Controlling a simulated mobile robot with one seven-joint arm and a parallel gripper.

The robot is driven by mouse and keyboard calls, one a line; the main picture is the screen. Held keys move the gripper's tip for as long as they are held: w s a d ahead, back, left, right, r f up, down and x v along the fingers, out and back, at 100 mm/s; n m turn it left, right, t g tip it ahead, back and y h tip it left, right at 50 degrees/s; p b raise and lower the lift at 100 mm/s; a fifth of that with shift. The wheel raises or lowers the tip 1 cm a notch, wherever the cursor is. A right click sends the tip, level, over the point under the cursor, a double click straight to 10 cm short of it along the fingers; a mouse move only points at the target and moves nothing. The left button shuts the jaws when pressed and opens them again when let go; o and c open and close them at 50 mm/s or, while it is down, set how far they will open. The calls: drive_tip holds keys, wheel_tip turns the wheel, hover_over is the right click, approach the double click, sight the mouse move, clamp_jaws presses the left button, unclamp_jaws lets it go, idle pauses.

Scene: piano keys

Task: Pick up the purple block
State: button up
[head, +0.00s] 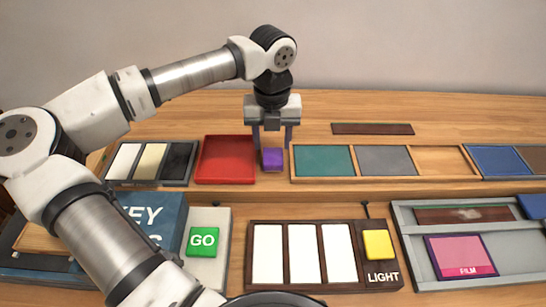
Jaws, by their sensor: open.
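The purple block (272,159) sits on the wooden desk's upper level, between the red tray and the long wooden tray. My gripper (272,140) points straight down over it, with one finger on each side of the block.
The red tray (225,160) is close on the left and the wooden tray (381,177) with coloured panels is close on the right. A dark strip (372,129) lies behind. In front are a green GO button (203,241), white keys (305,253) and a grey tray (520,261).

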sight(273, 156)
drive_tip(key=shift+d+f+p, duration=0.1)
drive_tip(key=shift+f+p, duration=0.8)
drive_tip(key=shift+f, duration=1.75)
drive_tip(key=c, duration=0.6)
drive_tip(key=shift+c, duration=0.2)
drive_tip(key=shift+r, duration=0.1)
wheel_tip(273, 156, up, 20)
drive_tip(key=b, duration=0.3)
drive_tip(key=o, duration=0.4)
drive_tip(key=shift+c, duration=1.4)
drive_tip(key=shift+d, duration=0.1)
